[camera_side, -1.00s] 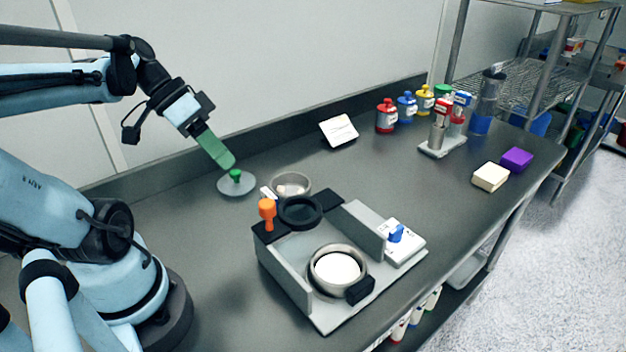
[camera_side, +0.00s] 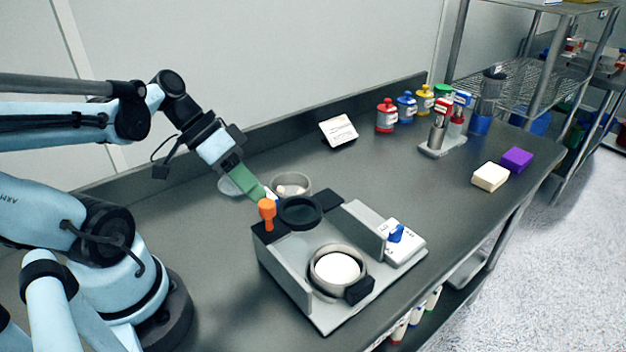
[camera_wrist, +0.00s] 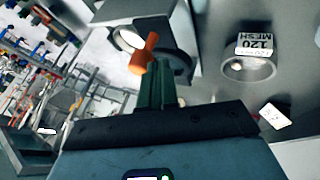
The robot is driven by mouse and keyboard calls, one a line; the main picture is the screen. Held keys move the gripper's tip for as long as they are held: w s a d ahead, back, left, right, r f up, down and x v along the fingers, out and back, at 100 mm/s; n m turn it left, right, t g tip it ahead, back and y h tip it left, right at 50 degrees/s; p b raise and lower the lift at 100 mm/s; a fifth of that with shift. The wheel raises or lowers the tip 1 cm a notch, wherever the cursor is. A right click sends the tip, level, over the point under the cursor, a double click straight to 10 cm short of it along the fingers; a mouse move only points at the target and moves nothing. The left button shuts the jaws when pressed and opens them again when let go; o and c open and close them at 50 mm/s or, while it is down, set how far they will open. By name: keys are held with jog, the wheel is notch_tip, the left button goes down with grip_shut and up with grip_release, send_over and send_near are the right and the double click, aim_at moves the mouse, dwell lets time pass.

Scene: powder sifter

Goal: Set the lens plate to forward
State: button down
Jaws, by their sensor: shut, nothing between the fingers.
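The sifter (camera_side: 290,277) stands on the bench. A dark round plate in a black ring (camera_side: 300,211), which looks like the lens plate, sits at its back edge beside an upright orange knob (camera_side: 267,213). In the wrist view the orange knob (camera_wrist: 143,55) is just beyond my fingertips, and the black ring (camera_wrist: 178,62) is behind it. My gripper (camera_side: 268,194), with green fingers, is shut and empty, slightly above and behind the knob. I cannot tell whether it touches the knob.
A sieve ring labelled 120 MESH (camera_wrist: 248,67) lies behind the sifter. A grey lid (camera_side: 229,187) is partly hidden by my gripper. A metal ring with white contents (camera_side: 337,270) sits in the sifter's front. Bottles stand farther back.

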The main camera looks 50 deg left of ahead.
jog(key=d, duration=1.1)
jog(key=shift+d, duration=0.2)
dwell(0.4)
jog(key=shift+a, duration=0.1)
